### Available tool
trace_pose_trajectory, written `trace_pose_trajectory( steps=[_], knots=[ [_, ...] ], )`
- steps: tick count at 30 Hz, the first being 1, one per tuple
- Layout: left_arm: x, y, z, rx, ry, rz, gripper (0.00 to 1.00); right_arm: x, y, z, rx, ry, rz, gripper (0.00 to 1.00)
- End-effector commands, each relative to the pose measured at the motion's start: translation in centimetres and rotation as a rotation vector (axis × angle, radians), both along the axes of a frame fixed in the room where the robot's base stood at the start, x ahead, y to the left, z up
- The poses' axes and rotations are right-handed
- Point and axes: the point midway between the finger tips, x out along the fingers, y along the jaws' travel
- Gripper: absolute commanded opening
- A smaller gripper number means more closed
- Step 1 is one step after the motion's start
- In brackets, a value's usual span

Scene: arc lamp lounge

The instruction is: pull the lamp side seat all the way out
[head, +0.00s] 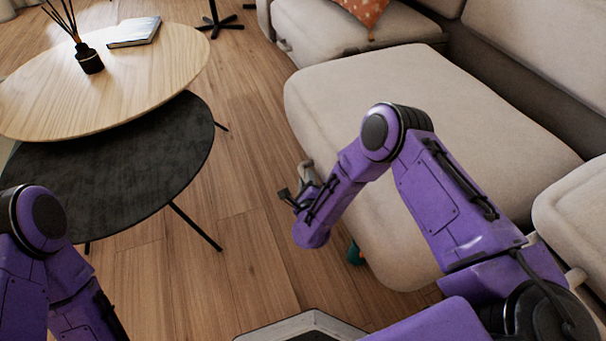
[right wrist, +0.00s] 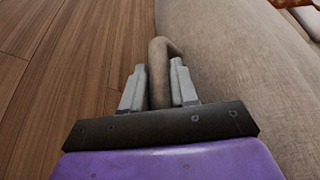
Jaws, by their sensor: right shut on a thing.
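The beige sofa seat (head: 440,120) on the right of the head view juts out past the seat sections on both sides of it. Its cloth front also shows in the right wrist view (right wrist: 225,75). A taupe handle (right wrist: 157,52) stands out from this front. My right gripper (right wrist: 158,75) is shut on the handle, one finger on each side. In the head view the right gripper (head: 302,190) is at the seat's front edge, partly hidden by its own wrist. Only my left arm shows at lower left; its gripper is out of view. No lamp head shows.
A round wooden table (head: 110,75) with a book (head: 134,31) and a reed diffuser (head: 89,60) stands left, over a lower black table (head: 110,170). A strip of bare floor (head: 245,140) separates them from the seat. A teal object (head: 355,253) lies by the seat's lower edge.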

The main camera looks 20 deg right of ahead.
Motion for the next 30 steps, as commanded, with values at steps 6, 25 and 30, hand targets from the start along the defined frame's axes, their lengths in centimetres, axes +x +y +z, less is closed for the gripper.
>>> trace_pose_trajectory(
  steps=[6, 25, 30],
  knots=[
    [0.1, 0.0, 0.1, 0.002, -0.007, 0.005, 0.82, -0.1, 0.3, -0.1, 0.004, 0.001, -0.002, 0.00],
    [0.3, 0.1, 0.8, 0.009, -0.026, 0.020, 0.82, -1.1, 0.6, 0.4, 0.003, 0.002, -0.001, 0.48],
    [0.7, 0.3, 2.6, 0.025, -0.067, 0.048, 0.82, -4.8, 1.7, 1.5, 0.002, 0.005, 0.001, 0.48]
  ],
)
